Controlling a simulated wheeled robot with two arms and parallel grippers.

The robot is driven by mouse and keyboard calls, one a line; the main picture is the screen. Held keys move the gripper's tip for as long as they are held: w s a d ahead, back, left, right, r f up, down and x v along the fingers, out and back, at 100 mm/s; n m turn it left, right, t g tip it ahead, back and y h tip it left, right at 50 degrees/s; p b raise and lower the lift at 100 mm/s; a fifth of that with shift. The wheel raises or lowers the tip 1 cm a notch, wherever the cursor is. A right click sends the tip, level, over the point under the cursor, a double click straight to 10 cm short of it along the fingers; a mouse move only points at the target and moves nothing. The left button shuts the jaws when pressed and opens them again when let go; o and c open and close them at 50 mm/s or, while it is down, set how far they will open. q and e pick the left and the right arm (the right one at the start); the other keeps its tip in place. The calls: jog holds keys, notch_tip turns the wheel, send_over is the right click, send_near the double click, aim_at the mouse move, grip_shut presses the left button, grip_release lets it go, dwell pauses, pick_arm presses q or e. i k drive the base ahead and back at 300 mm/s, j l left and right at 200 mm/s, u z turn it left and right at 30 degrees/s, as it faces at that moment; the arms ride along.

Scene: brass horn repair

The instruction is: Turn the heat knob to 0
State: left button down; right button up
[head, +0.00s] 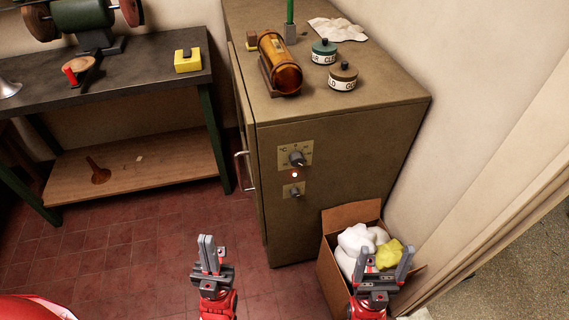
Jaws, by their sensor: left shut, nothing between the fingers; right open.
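The heat knob is probably the larger dark knob (296,158) on a pale dial plate on the front of the brown metal cabinet (350,135). Its scale marks are too small to read. A small red light (295,174) glows below it. A smaller knob (294,190) on its own plate sits lower. My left gripper (207,240) is shut and empty, below and left of the knobs, apart from the cabinet. My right gripper (389,252) is open and empty, in front of the cardboard box.
A cardboard box (333,270) with white and yellow cloths stands at the cabinet's lower right. The cabinet handle (243,170) sticks out on the left. An amber cylinder (280,65) and two labelled jars (343,76) stand on top. A workbench (130,85) is at left.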

aim_at(296, 159)
jog(key=i+j+z, duration=0.1)
jog(key=j+z, duration=0.2)
jog(key=z, duration=0.2)
jog(key=j+z, duration=0.35)
jog(key=z, duration=0.15)
jog(key=j+z, duration=0.1)
jog(key=j, duration=0.6)
jog(key=j+z, duration=0.1)
jog(key=j, duration=0.6)
jog(key=k+j+z, duration=0.1)
jog(key=j, duration=0.6)
jog(key=k+j+z, duration=0.1)
jog(key=j, duration=0.6)
jog(key=i+l+z, duration=0.1)
jog(key=z, duration=0.15)
jog(key=i+l+z, duration=0.1)
jog(key=z, duration=0.15)
jog(key=i+l+z, duration=0.1)
jog(key=z, duration=0.3)
jog(key=l, duration=0.1)
